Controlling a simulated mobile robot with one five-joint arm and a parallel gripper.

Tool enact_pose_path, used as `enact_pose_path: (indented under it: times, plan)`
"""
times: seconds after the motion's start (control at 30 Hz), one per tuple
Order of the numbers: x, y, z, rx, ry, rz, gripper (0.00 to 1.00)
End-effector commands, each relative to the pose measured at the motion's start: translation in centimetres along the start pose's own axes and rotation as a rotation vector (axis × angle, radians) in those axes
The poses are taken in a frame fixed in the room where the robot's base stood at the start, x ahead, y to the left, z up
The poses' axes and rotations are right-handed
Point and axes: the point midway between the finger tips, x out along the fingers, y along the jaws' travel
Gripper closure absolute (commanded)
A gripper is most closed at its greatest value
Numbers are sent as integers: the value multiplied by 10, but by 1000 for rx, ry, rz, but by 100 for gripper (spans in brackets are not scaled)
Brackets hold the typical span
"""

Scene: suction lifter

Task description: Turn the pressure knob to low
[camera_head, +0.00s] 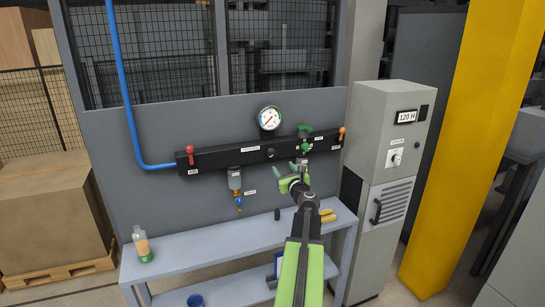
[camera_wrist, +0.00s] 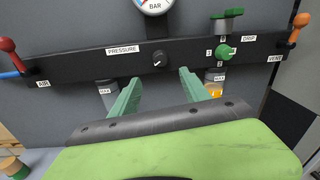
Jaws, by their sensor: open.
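The pressure knob (camera_wrist: 158,59) is a small round black knob with a white mark, on the black bar to the right of the PRESSURE label (camera_wrist: 123,50). It shows small in the head view (camera_head: 270,152). The mark is slanted; I cannot read a low setting beside it. My gripper (camera_wrist: 160,80) has its two green fingers open and empty, one on each side below the knob and apart from it. In the head view my gripper (camera_head: 290,170) is in front of the bar, right of and below the knob. The gauge (camera_head: 269,118) is above the bar.
A red lever (camera_wrist: 8,45) is at the bar's left end and an orange lever (camera_wrist: 299,22) at its right. A green DRIP knob (camera_wrist: 223,50) sits right of the pressure knob. Bowls hang below the bar. A bench (camera_head: 185,250) with a bottle (camera_head: 142,245) stands below.

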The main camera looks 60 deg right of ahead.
Motion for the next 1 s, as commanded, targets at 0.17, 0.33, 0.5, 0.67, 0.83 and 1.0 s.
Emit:
enact_pose_path:
  times: [0.17, 0.33, 0.5, 0.67, 0.83, 1.0]
  plan:
    - [52, -2, 0, -1, 0, 2, 45]
    - [94, -1, 0, -2, 0, 2, 45]
    - [125, -2, 0, -2, 1, 0, 45]
    - [138, -1, 0, -2, 1, 0, 45]
    - [140, -1, 0, -2, 1, 0, 45]
    - [139, -1, 0, -3, 1, -1, 51]
